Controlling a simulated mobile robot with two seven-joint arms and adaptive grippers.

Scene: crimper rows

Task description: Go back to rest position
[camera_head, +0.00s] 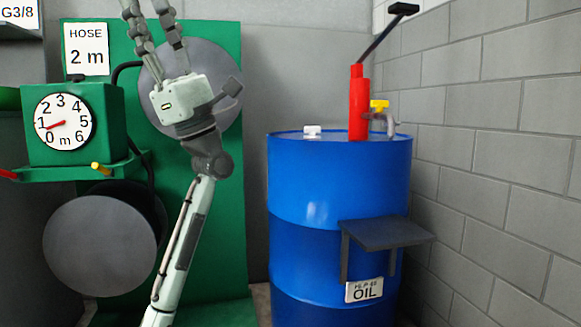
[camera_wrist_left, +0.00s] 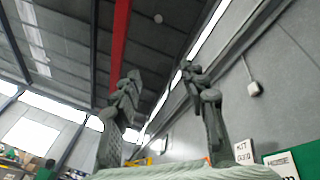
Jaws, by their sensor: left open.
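My left gripper (camera_head: 147,10) points upward at the top of the head view, in front of the green hose machine (camera_head: 220,250). Its fingertips are cut off by the top edge there. In the left wrist view both fingers of my left gripper (camera_wrist_left: 158,78) stand apart, with nothing between them and the hall ceiling behind. My left arm rises from the bottom edge and covers part of the machine. My right gripper is in neither view.
A blue oil drum (camera_head: 310,220) with a red hand pump (camera_head: 358,105) and a dark shelf (camera_head: 385,234) stands right of my arm. A dial box (camera_head: 105,105) and round grey discs (camera_head: 100,247) are on the machine. A block wall (camera_head: 500,130) closes the right side.

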